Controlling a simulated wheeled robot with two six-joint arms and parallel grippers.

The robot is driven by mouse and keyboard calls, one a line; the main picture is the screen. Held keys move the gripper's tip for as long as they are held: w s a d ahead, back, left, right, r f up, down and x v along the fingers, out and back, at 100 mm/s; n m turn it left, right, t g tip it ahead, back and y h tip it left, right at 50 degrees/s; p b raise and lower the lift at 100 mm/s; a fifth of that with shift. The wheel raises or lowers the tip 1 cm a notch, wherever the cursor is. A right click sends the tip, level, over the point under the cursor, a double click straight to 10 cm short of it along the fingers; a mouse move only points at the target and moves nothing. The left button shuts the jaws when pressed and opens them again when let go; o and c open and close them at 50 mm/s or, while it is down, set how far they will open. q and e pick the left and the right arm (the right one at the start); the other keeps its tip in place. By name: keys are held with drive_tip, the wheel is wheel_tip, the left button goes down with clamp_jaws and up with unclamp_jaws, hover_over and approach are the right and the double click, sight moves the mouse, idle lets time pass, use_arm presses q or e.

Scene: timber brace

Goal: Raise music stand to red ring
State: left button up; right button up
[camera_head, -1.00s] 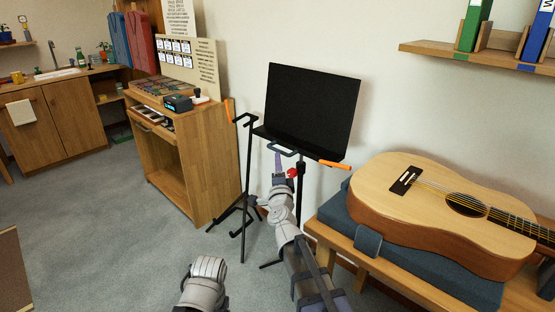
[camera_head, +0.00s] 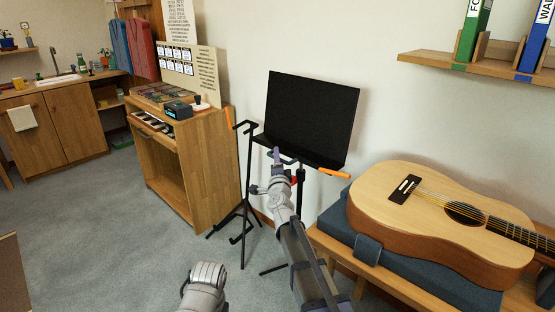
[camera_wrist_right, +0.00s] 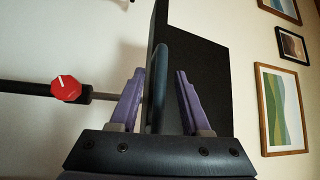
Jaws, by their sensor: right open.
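The music stand's black desk (camera_head: 312,115) stands upright on a dark pole near the wall. A blue-grey handle bar (camera_wrist_right: 158,90) sits at the desk's lower edge. My right gripper (camera_head: 277,155) is at this handle; its open purple fingers (camera_wrist_right: 160,78) are on either side of the bar in the right wrist view. Whether they touch it, I cannot tell. A red knob (camera_wrist_right: 66,88) with a white mark is on the pole; in the head view it is mostly hidden behind my right arm. I cannot make out a red ring. My left gripper is not in view.
A guitar (camera_head: 440,215) lies on a blue cushion on a wooden bench at right. A wooden cabinet (camera_head: 205,165) stands at left. Grey carpet (camera_head: 110,230) is open in front.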

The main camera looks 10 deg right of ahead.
clamp_jaws()
idle(1.3)
